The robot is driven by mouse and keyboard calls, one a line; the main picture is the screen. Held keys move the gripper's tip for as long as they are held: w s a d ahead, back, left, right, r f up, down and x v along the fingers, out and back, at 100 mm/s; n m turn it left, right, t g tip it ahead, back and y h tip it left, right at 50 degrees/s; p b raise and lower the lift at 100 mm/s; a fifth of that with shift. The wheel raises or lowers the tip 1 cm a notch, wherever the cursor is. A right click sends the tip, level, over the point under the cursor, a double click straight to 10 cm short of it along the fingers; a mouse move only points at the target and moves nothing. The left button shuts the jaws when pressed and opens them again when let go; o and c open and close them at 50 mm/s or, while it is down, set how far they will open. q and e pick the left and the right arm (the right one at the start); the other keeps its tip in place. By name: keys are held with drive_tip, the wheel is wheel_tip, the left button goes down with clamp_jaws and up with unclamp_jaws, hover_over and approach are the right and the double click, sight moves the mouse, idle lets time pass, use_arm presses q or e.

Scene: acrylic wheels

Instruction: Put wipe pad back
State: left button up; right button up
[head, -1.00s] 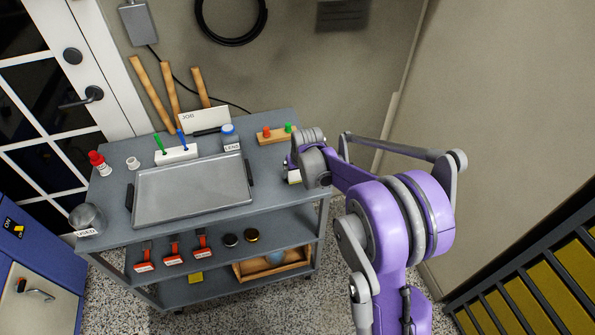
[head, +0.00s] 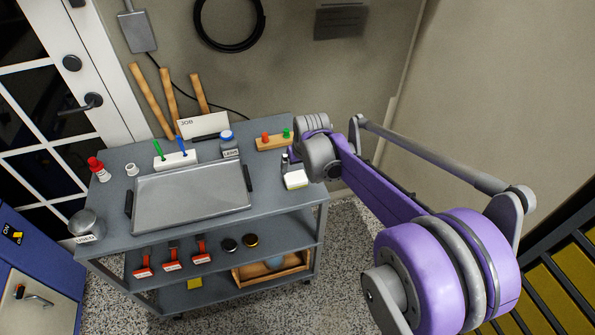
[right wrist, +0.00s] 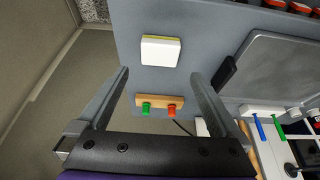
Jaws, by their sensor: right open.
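A wipe pad, white on top with a thin yellow layer, lies on the right end of the cart's grey top, in the head view (head: 296,180) and the right wrist view (right wrist: 160,51). My right gripper (head: 287,163) is just behind and above the pad in the head view. In the right wrist view the gripper (right wrist: 159,75) is open and empty, its two fingers apart. The pad lies beyond the fingertips, between their lines, and is not held. My left gripper is not in view.
A wooden block with red and green pegs (head: 274,142) stands close behind the gripper. A metal tray (head: 190,195) with black handles fills the middle of the cart top. A white jar (head: 229,147) stands behind it. A yellow piece (head: 194,283) lies on a lower shelf.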

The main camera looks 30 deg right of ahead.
drive_tip(key=s+a+r+n, duration=0.1)
drive_tip(key=s+a+r, duration=0.2)
drive_tip(key=s+a, duration=0.8)
drive_tip(key=s+a+f+n, duration=0.1)
drive_tip(key=s+f, duration=0.1)
drive_tip(key=s, duration=0.5)
drive_tip(key=s+a+f+y, duration=0.1)
drive_tip(key=s+a+f, duration=0.1)
drive_tip(key=s, duration=0.5)
drive_tip(key=shift+f+n+t, duration=0.4)
drive_tip(key=shift+f, duration=0.1)
drive_tip(key=shift+s, duration=0.1)
drive_tip(key=shift+w+r+p, duration=0.25)
drive_tip(key=shift+r+p, duration=0.4)
drive_tip(key=shift+r, duration=0.05)
